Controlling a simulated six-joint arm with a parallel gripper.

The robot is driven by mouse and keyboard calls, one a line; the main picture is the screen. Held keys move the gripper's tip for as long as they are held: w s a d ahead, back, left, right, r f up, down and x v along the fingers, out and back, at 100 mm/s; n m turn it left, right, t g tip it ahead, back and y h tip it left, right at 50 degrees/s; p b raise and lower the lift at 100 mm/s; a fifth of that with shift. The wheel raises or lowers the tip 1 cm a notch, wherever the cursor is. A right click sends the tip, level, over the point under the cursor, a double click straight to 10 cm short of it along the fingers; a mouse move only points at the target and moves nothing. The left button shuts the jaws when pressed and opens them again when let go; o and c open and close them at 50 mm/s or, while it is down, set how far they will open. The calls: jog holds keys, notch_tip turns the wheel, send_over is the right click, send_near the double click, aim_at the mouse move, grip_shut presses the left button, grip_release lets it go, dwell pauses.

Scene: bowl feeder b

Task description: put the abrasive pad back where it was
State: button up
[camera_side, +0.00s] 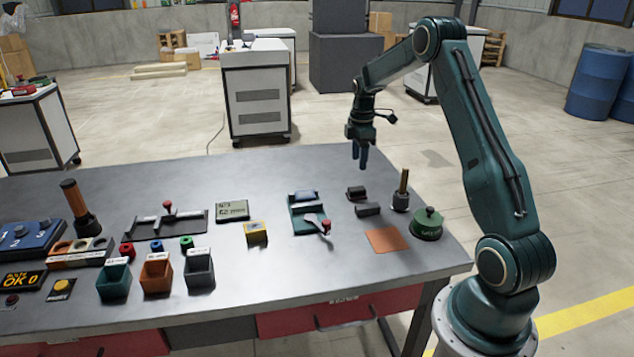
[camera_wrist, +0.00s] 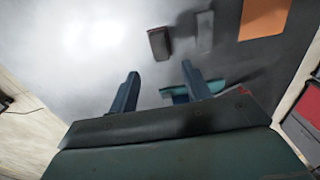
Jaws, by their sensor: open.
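My gripper (camera_side: 361,158) hangs over the back right part of the grey table, above the surface and apart from everything. In the wrist view its two blue fingers (camera_wrist: 160,70) are spread with nothing between them. Two small blocks lie on the table: a dark block with a reddish-brown face (camera_side: 357,192) and a grey block (camera_side: 367,210) just in front of it. In the wrist view the dark block (camera_wrist: 160,43) lies beyond the fingertips, with the grey block (camera_wrist: 205,32) to its right. I cannot tell for certain which is the abrasive pad. A flat orange-brown square (camera_side: 387,240) lies nearby.
A teal clamp fixture (camera_side: 306,212) with a red-knobbed lever stands left of the blocks. A dark holder with a wooden handle (camera_side: 402,190) and a round green container (camera_side: 428,224) stand right. Several open bins (camera_side: 156,274) are at the front left. Bare table lies around the blocks.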

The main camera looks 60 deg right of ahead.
jog(key=shift+r, duration=1.3)
jog(key=s+a+r+m+t+h, duration=0.1)
jog(key=s+a+r+m, duration=0.15)
jog(key=a+r, duration=0.65)
jog(key=s+a+r+m+t, duration=0.1)
jog(key=s+a+r+m, duration=0.15)
jog(key=a+r, duration=0.6)
jog(key=s+a+f+m+t+y, duration=0.1)
jog(key=s+a+f+m+t, duration=0.1)
jog(key=s+a, duration=1.4)
jog(key=shift+s+a+m+t, duration=0.4)
jog(key=shift+s+m+t, duration=0.5)
jog(key=shift+s, duration=0.35)
